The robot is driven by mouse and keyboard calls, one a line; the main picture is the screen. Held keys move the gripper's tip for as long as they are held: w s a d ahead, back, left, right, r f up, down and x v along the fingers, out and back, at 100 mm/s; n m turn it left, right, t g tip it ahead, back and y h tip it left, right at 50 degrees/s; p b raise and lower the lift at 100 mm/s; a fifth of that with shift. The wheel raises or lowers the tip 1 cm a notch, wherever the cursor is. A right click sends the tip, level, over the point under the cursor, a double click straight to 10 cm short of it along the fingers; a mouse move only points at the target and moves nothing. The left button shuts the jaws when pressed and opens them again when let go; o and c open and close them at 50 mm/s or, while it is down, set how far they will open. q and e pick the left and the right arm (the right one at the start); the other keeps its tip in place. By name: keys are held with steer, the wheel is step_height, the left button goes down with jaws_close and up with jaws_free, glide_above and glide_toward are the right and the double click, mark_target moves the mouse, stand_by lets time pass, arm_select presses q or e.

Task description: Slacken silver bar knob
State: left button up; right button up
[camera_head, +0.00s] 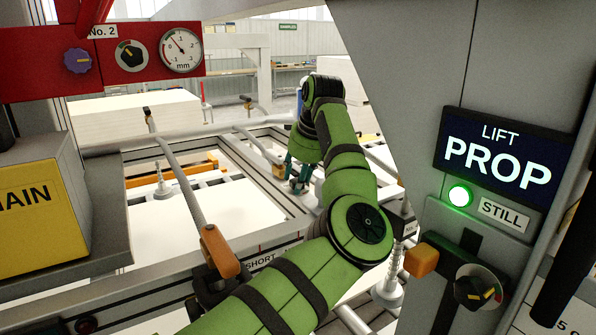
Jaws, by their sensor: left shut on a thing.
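My left gripper (297,184) is at the end of the green arm that reaches up through the middle of the view. Its dark teal fingers point down beside the orange end block (279,170) of a slanting silver bar (255,142). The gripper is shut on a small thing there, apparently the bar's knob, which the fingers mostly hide. A second silver bar (181,182) with an orange end block (219,250) lies nearer, left of my arm. My right gripper is out of view.
White sheets (166,228) lie under the frame's rails, with suction cups on rods (162,186) above. A red panel with a gauge (181,50) hangs upper left. A yellow box (35,200) stands left. A grey post at right bears a "LIFT PROP" sign (505,155), lit green lamp (459,195) and dial (478,288).

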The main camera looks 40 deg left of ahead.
arm_select(q)
steer(key=shift+w+a+r+n, duration=0.1)
steer(key=shift+r+n, duration=0.3)
steer(key=o, duration=1.1)
steer(key=shift+w+f, duration=0.1)
steer(key=shift+f, duration=0.1)
steer(key=shift+f, duration=0.15)
